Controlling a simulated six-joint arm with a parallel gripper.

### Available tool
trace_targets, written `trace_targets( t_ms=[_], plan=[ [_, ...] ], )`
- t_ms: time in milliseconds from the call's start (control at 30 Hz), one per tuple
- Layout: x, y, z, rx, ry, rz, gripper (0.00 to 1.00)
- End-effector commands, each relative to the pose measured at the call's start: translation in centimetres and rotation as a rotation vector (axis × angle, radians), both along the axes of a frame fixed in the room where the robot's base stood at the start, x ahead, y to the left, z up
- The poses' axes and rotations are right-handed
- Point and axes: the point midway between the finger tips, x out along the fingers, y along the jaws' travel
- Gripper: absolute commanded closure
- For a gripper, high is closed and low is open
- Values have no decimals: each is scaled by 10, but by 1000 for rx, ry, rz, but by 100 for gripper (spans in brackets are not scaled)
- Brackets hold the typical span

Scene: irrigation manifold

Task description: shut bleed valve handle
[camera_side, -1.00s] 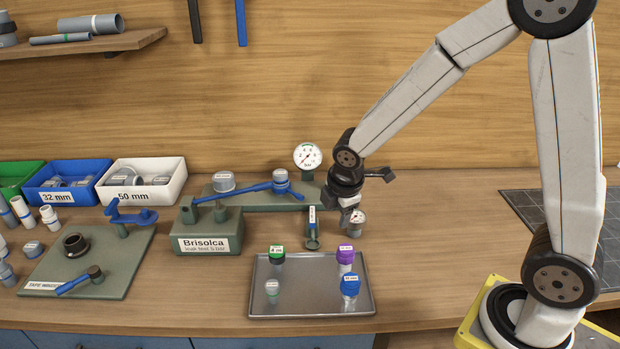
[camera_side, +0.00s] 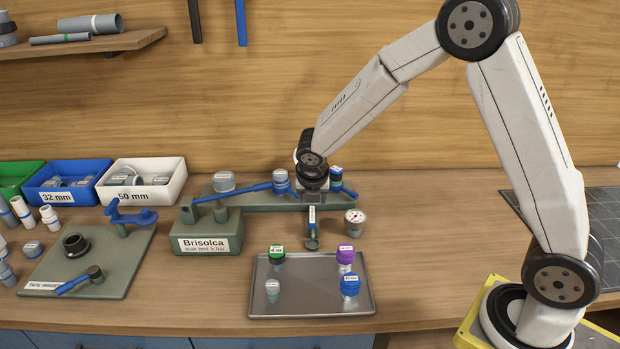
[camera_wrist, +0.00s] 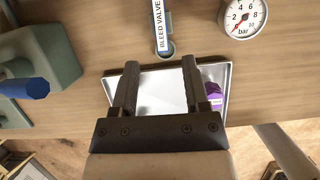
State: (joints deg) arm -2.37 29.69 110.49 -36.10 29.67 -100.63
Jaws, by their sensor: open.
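The bleed valve handle (camera_side: 312,217) is a narrow blue-edged bar with a white label, in front of the long green manifold. My gripper (camera_wrist: 160,62) is open and empty. Its fingertips appear just below that round end in the wrist picture, one to each side of its line, with no contact visible. In the side view my gripper (camera_side: 312,194) is over the handle's upper end, its fingers mostly hidden.
A pressure gauge (camera_side: 355,217) stands right of the handle. A metal tray (camera_side: 310,308) with several capped fittings lies in front. The Brisolca block (camera_side: 207,230) and a blue lever (camera_side: 240,190) are to the left. Bare wood lies to the right.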

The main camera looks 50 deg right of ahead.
Motion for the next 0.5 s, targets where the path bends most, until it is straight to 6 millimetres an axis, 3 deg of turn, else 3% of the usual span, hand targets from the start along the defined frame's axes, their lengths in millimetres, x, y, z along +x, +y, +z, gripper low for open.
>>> trace_targets(
  t_ms=[267,500],
  plan=[
    [3,-4,-12,1,1,-3,41],
    [9,-11,-34,1,1,-2,41]
  ],
)
